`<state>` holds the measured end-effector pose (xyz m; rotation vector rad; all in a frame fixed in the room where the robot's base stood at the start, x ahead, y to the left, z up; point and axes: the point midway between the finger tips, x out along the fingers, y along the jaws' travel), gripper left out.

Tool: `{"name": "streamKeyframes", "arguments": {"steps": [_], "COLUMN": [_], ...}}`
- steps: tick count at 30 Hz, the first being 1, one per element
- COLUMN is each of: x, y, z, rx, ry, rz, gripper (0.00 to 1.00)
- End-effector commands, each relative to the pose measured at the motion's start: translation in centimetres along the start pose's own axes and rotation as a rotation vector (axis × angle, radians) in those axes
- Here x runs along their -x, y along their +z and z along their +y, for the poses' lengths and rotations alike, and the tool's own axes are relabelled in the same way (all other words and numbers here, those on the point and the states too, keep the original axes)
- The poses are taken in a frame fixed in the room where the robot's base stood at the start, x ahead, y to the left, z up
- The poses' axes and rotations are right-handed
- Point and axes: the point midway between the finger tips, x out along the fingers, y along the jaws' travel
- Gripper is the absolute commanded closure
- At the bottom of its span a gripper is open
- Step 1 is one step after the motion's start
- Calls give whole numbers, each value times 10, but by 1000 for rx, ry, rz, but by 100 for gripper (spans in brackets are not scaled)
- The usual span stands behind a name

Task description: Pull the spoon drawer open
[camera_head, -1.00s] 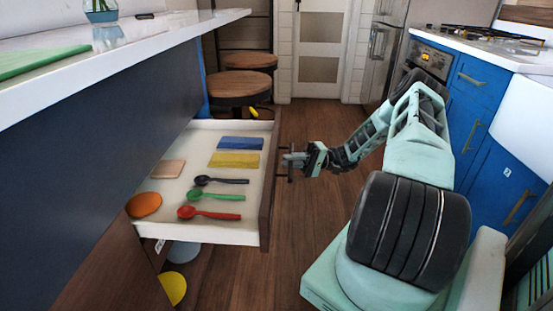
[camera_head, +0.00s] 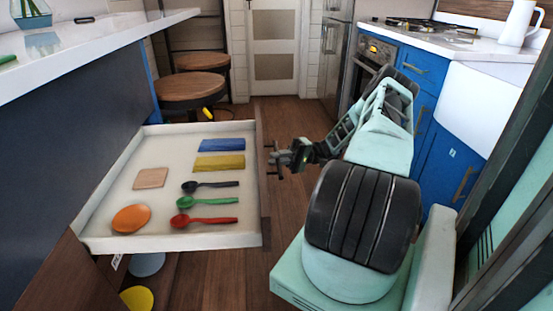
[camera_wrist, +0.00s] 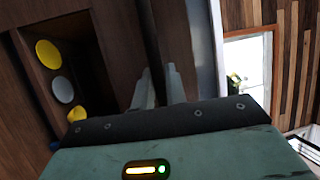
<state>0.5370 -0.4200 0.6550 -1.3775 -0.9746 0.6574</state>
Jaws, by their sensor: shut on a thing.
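The spoon drawer (camera_head: 170,243) stands pulled out from under the counter, its inside in plain view. In it lie a black spoon (camera_head: 210,185), a green spoon (camera_head: 207,201) and a red spoon (camera_head: 204,220). My gripper (camera_head: 272,158) is at the outer face of the drawer front, shut on the drawer's handle, which is mostly hidden by the fingers. In the wrist view the two fingers (camera_wrist: 160,88) point at the dark drawer front.
Below are a yellow round thing (camera_head: 137,298) and a grey one. Wooden floor lies between drawer and blue cabinets (camera_head: 425,70).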

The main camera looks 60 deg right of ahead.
Motion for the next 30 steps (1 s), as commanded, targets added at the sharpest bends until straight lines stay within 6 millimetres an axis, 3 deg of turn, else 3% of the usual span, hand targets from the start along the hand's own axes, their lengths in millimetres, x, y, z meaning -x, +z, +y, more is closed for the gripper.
{"name": "streamKeyframes", "arguments": {"steps": [1,2,4,13,17,30], "x": [1,1,1,1,10,105], "y": [-1,-1,-1,0,-1,-1], "z": [1,1,1,0,1,3], "rx": [1,1,1,1,1,4], "ry": [3,3,3,2,2,4], "rz": [4,4,4,2,3,6], "gripper": [100,84,65,65,65,65]}}
